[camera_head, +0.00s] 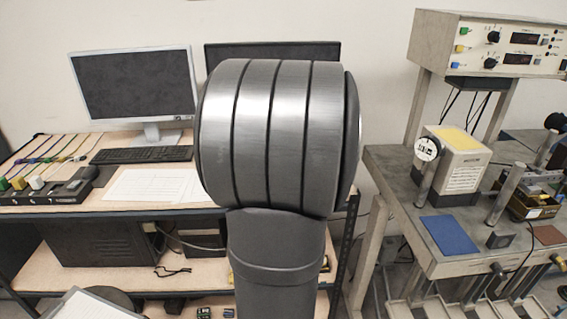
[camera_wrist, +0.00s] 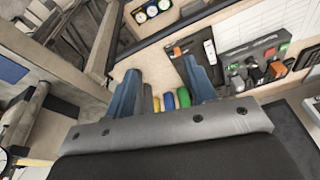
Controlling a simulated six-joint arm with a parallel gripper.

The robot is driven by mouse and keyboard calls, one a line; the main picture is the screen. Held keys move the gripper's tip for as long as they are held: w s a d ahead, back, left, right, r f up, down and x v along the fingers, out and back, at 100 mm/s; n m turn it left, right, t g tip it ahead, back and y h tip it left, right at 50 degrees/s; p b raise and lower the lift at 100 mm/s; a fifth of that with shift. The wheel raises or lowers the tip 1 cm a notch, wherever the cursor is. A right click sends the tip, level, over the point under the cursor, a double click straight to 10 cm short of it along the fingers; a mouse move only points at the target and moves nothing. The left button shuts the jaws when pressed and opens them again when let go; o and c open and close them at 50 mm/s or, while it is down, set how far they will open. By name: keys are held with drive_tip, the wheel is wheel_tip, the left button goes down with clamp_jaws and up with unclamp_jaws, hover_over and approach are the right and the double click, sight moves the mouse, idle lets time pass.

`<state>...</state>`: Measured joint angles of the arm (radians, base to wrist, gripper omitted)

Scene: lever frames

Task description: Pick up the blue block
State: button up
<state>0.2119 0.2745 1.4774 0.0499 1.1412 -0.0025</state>
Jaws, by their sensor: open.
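My gripper (camera_wrist: 164,88) shows in the wrist view, its two bluish fingers spread apart with a gap between them. Nothing is seen clamped between the fingers. In the head view my arm fills the middle and hides part of the desk; my gripper does not show there.
In the head view, a desk holds a monitor (camera_head: 134,88), keyboard (camera_head: 142,155), papers (camera_head: 152,186) and a black tray (camera_head: 66,194) with small coloured items at left. A workbench at right bears a flat blue square (camera_head: 449,235), a boxy device (camera_head: 461,167) and metal posts.

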drive_tip(key=w+a+n+t, duration=0.1)
drive_tip(key=w+a+n, duration=0.15)
drive_tip(key=w, duration=1.25)
drive_tip(key=x, duration=1.2)
drive_tip(key=shift+w+d, duration=0.1)
drive_tip(key=shift+w, duration=0.35)
drive_tip(key=shift+t, duration=0.3)
drive_tip(key=shift+x, duration=2.9)
clamp_jaws()
drive_tip(key=shift+r, duration=0.1)
